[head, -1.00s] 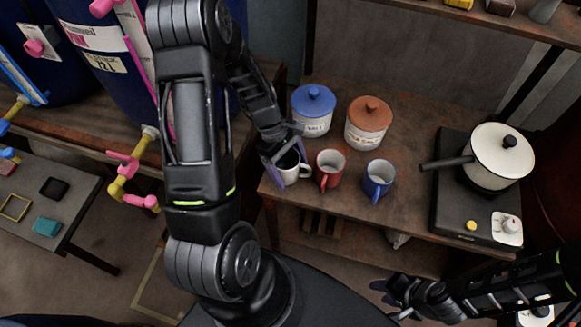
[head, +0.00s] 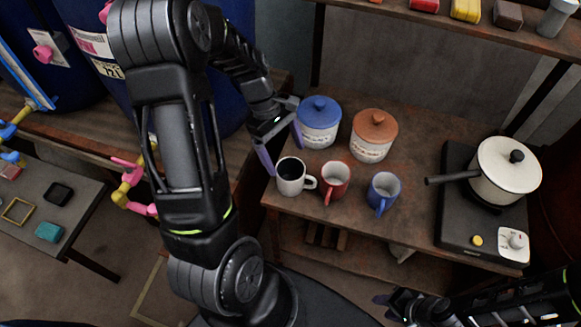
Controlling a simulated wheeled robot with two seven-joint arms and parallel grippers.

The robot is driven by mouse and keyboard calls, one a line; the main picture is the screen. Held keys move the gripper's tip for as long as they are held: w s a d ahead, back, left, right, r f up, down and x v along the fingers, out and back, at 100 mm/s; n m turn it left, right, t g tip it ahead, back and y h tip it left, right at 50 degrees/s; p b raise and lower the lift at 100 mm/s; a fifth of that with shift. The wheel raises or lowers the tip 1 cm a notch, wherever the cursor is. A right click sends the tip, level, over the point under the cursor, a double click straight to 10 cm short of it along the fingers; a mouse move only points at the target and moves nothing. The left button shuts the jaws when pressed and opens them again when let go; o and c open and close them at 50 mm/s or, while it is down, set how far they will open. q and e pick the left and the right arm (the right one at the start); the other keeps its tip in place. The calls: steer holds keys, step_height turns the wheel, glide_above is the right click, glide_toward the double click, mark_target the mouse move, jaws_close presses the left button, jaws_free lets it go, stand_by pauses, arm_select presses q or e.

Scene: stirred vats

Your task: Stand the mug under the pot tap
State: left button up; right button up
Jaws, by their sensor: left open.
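A white mug (head: 290,180) with a dark inside stands upright at the left front of the wooden table, its handle to the right. A red mug (head: 335,181) and a blue mug (head: 383,193) stand to its right. My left gripper (head: 285,158) is open and empty, its fingers spread just behind and above the white mug. A pink and yellow tap (head: 131,184) sticks out below the blue vats (head: 232,85) at the left, partly hidden by my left arm. My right gripper (head: 383,306) is low at the right, too small and dark to tell its opening.
A blue-lidded jar (head: 319,125) and a brown-lidded jar (head: 371,139) stand behind the mugs. A pan (head: 504,172) sits on a black hob (head: 455,212) at the right. A grey side table (head: 82,213) holds small items at the left. The wooden table's middle right is clear.

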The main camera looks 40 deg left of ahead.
arm_select(q)
steer(key=shift+v, duration=1.1)
steer(key=shift+c, duration=0.4)
